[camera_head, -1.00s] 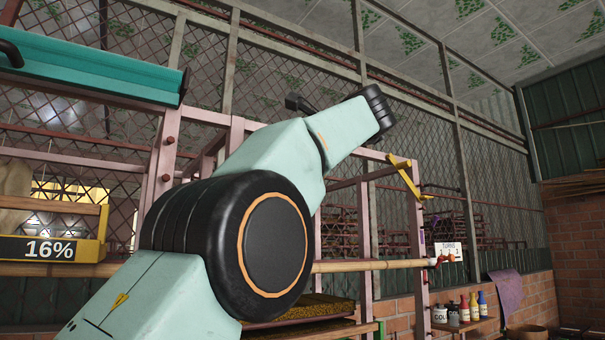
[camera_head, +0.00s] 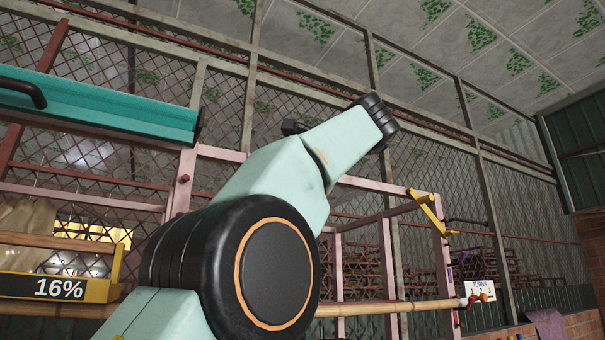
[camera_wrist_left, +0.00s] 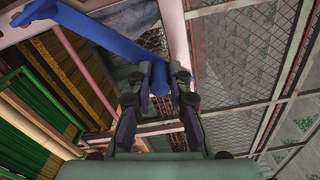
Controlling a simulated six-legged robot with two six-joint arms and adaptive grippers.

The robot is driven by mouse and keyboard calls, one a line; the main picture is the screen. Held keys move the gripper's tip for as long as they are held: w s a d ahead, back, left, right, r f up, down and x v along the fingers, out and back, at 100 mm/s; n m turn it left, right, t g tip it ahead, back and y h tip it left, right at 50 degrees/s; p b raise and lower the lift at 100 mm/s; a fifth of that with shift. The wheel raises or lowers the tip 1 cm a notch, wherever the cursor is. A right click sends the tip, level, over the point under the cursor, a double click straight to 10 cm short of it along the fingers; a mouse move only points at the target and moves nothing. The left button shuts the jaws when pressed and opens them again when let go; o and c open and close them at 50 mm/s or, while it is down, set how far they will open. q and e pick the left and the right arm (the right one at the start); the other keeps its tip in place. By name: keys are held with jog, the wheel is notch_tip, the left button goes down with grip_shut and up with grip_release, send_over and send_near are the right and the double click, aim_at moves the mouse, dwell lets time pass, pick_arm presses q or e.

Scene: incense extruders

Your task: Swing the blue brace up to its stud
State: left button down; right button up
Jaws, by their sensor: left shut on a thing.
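In the left wrist view, the blue brace (camera_wrist_left: 105,40) is a long flat bar. It runs slanting from the upper left down to between my left gripper's fingers. My left gripper (camera_wrist_left: 159,80) is shut on its lower end. A shorter blue part goes off to the left at the brace's upper end. The brace does not show in the head view, where my pale green arm with a black joint fills the middle. I cannot make out the brace's stud in either view. My right gripper is in neither view.
In the head view, a pink frame (camera_head: 440,240) carries a yellow brace (camera_head: 426,210). A bamboo pole (camera_head: 385,309) runs across it towards a small TURNS sign (camera_head: 480,288). A teal casing (camera_head: 100,105) is at the upper left, above a yellow box (camera_head: 60,287) reading 16%. Mesh fencing stands behind.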

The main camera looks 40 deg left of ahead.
pick_arm(q)
jog(key=shift+r, duration=0.1)
jog(key=c, duration=1.3)
grip_release()
jog(key=shift+w, duration=0.1)
jog(key=shift+o, duration=0.2)
jog(key=shift+d, duration=0.15)
jog(key=v, duration=1.1)
jog(key=shift+d, duration=0.35)
jog(key=shift+s, duration=0.2)
